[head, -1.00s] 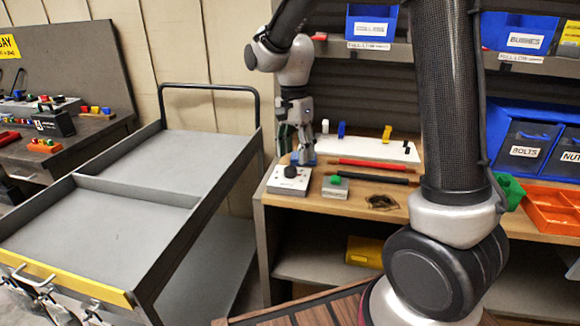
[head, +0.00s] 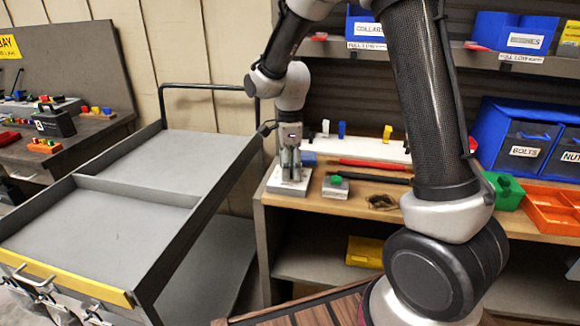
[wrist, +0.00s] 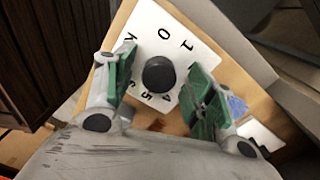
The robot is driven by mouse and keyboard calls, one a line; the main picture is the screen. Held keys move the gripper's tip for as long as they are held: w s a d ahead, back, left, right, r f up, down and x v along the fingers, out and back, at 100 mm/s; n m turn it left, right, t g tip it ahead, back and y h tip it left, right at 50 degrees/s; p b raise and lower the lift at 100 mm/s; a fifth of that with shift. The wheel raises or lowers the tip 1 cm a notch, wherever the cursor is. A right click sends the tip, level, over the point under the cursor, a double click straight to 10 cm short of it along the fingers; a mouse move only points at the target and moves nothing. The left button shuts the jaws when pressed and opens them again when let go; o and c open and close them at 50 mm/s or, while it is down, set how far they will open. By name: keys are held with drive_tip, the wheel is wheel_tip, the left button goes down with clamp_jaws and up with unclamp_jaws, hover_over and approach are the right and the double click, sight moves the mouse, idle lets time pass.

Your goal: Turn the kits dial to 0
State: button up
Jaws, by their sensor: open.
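The dial's black round knob (wrist: 158,74) stands on a white plate (wrist: 150,22) marked with digits such as 0, 1, 4 and 5 in the wrist view. I cannot tell which digit the knob points to. In the head view the dial's box (head: 274,185) sits at the left front corner of the wooden bench, and my gripper hides its knob. My gripper (wrist: 160,78) is open, with one green-padded finger on each side of the knob and a gap visible on both sides. In the head view my gripper (head: 290,165) points straight down over the box.
A small grey box with a green button (head: 335,183) stands just right of the dial. A red bar (head: 372,164) and a white board (head: 362,147) lie behind it. A grey cart (head: 125,240) stands to the left. Blue bins (head: 535,130) stand on the right.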

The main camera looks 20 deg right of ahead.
drive_tip(key=shift+f, duration=0.1)
drive_tip(key=c, duration=1)
drive_tip(key=shift+c, duration=0.2)
